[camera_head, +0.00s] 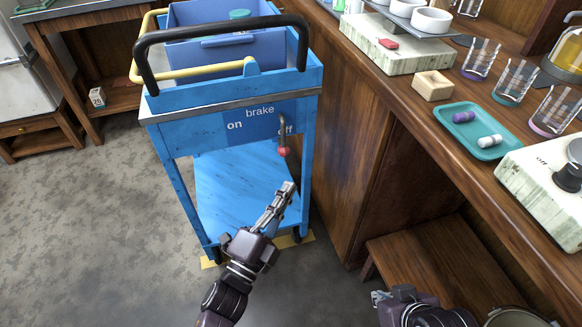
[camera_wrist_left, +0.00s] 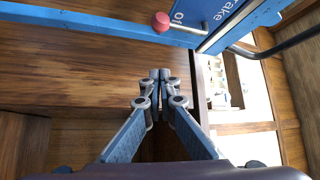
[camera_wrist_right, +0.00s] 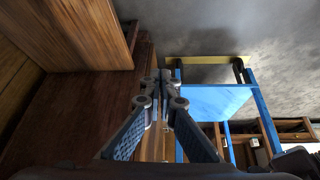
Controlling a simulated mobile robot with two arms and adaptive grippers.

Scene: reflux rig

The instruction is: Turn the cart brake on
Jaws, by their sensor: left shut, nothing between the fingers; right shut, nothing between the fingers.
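The blue cart (camera_head: 170,137) stands left of the wooden bench. Its front panel reads "brake", with "on" at left and "off" at right. The brake lever (camera_head: 284,135) hangs down at the "off" side, its red knob (camera_head: 284,151) at the lower end. My left gripper (camera_head: 289,187) is shut and empty, below the knob and apart from it. In the left wrist view the knob (camera_wrist_left: 161,21) is up ahead, beyond the fingertips. My right gripper (camera_head: 378,297) is at the bottom right, away from the cart; the right wrist view shows its fingers (camera_wrist_right: 163,78) shut and empty.
The cart carries a blue bin (camera_head: 200,54) and has a black handle (camera_head: 222,29). The bench (camera_head: 408,88) at right holds glasses, a teal tray (camera_head: 487,150) and white devices. A low wooden shelf (camera_head: 440,250) juts out below it. Floor left of the cart is clear.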

